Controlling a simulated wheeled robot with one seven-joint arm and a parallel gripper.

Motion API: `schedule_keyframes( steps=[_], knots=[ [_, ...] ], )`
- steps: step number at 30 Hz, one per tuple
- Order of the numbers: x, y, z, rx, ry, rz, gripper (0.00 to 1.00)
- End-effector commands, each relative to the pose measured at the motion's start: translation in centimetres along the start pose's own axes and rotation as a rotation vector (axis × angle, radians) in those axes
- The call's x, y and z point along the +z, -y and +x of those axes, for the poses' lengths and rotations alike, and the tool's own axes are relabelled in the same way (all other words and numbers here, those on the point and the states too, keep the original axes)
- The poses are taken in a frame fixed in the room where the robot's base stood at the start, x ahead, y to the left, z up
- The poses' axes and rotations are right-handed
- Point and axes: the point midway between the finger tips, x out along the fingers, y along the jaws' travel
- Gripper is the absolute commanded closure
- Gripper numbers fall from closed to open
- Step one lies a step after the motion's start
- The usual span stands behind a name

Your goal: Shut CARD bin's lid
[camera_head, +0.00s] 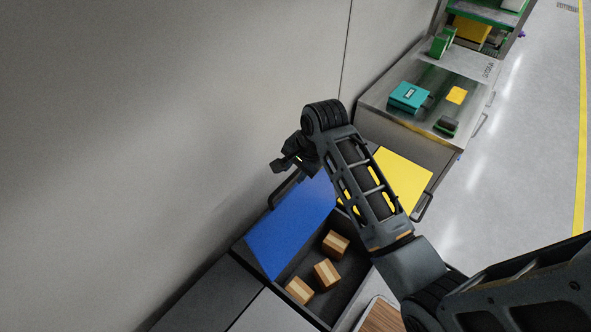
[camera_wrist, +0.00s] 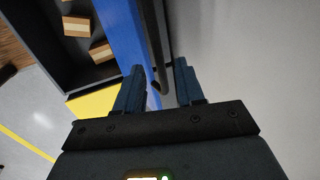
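The bin with the blue lid (camera_head: 290,232) stands open below my arm; no CARD label is readable. The lid is raised and tilted toward the wall, and it shows as a blue strip in the wrist view (camera_wrist: 122,35). A dark bar handle (camera_head: 284,190) is on the lid's wall side; in the wrist view the handle (camera_wrist: 155,50) runs down between the fingers. My gripper (camera_head: 280,166) is at the lid's upper edge. Its fingers (camera_wrist: 160,72) are apart, one on each side of the handle; contact cannot be told.
Several small cardboard boxes (camera_head: 327,273) lie in the open bin. A shut yellow lid (camera_head: 404,176) is beside it, partly behind my arm. A metal bench (camera_head: 390,111) with a teal box (camera_head: 408,97) stands beyond. The grey wall (camera_head: 150,120) is close behind the lid. Open floor lies right.

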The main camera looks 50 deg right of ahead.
Motion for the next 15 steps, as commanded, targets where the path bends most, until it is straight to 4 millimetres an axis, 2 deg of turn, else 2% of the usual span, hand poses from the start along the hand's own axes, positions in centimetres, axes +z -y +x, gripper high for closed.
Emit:
schedule_keyframes(
  steps=[4,11,15],
  knots=[
    [-0.02,-0.02,0.83,0.0,0.0,0.0,0.62],
    [-0.02,-0.02,0.94,0.0,0.0,0.0,0.62],
    [-0.02,-0.02,0.92,0.0,0.0,0.0,0.73]
  ],
)
